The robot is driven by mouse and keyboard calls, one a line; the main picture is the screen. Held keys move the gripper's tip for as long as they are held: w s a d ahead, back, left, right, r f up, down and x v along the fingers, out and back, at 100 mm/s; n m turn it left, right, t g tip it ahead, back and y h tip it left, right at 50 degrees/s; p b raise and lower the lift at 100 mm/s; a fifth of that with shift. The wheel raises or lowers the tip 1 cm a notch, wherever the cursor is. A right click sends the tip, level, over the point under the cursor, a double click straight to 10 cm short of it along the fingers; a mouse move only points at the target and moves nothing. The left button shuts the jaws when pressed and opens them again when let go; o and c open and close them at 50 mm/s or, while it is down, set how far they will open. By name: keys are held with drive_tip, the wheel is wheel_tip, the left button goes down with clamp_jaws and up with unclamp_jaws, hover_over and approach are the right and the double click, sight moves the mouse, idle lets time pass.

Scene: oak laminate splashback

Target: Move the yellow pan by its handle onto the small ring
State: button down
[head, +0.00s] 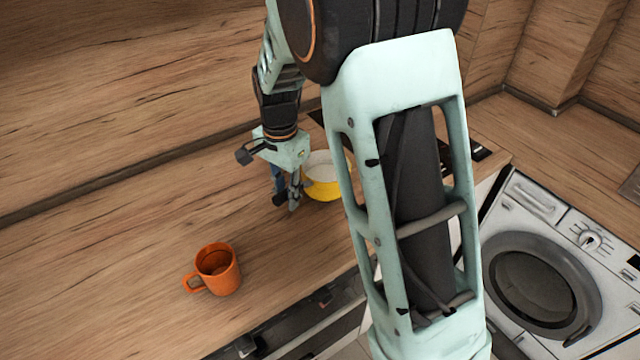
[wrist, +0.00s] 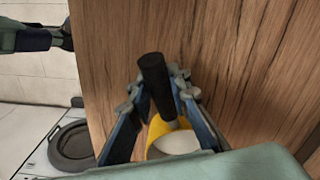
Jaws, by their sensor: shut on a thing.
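The yellow pan (head: 322,184) has a pale inside and sits at the back of the counter, partly hidden behind my arm. In the wrist view the yellow pan (wrist: 156,133) shows at the bottom, with its black handle (wrist: 156,82) between my fingers. My gripper (head: 290,198) is shut on the handle, just left of the pan; it also shows in the wrist view (wrist: 160,90). I cannot tell whether the pan touches the surface. The small ring is not visible; a dark hob edge (head: 480,153) shows right of my arm.
An orange mug (head: 217,270) stands on the wooden counter (head: 110,260) at the front left. The counter between mug and pan is clear. A white washing machine (head: 545,270) stands at the lower right. A wooden splashback (head: 100,90) rises behind.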

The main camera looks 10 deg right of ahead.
drive_tip(key=shift+r+p, duration=0.75)
drive_tip(key=shift+r, duration=0.55)
drive_tip(key=shift+w, duration=0.1)
